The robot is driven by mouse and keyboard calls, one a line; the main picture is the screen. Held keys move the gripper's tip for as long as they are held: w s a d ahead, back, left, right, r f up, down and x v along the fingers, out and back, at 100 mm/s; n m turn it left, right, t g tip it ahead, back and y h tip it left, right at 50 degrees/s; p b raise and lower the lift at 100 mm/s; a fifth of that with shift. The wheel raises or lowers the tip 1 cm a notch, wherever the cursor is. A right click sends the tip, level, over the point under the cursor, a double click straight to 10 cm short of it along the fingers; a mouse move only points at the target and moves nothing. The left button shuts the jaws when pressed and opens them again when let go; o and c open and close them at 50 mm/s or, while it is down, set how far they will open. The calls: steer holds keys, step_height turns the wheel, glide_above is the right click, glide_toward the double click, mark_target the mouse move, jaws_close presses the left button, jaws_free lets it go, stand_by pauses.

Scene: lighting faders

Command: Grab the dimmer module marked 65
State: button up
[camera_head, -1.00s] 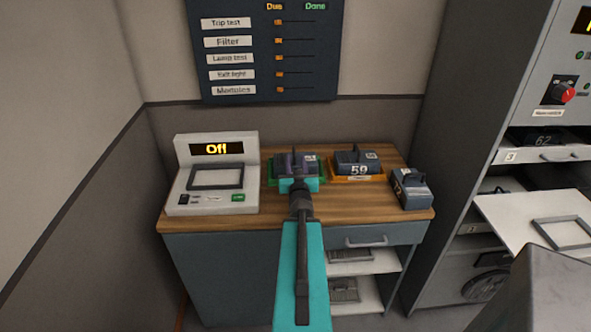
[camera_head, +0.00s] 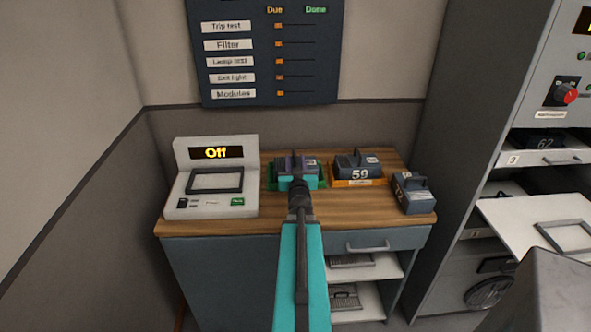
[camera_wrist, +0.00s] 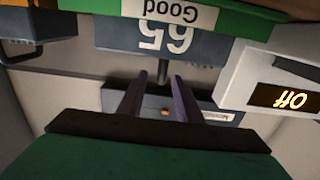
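The dimmer module marked 65 (camera_wrist: 205,46) appears upside down at the top of the wrist view, dark blue-grey with a white number. It sits on the green tray (camera_wrist: 245,20) labelled Good. Its thin dark handle (camera_wrist: 163,72) stands between the fingers of my gripper (camera_wrist: 160,92). The fingers are apart, with visible gaps on both sides of the handle. In the head view my gripper (camera_head: 296,164) is over the green tray (camera_head: 270,181) on the wooden counter and hides most of the module.
Module 59 (camera_head: 359,174) sits close by on an orange tray (camera_head: 352,184). Another module (camera_head: 413,195) stands at the counter's right end. A white tester (camera_head: 216,203) reading Off is at left. A cabinet (camera_head: 462,110) with a pulled-out shelf (camera_head: 530,218) is at right.

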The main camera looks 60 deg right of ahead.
steer(key=shift+p+x, duration=0.85)
steer(key=shift+x, duration=1.55)
steer(key=shift+a, duration=0.15)
jaws_close()
steer(key=shift+w, duration=0.1)
steer(key=shift+r, duration=0.1)
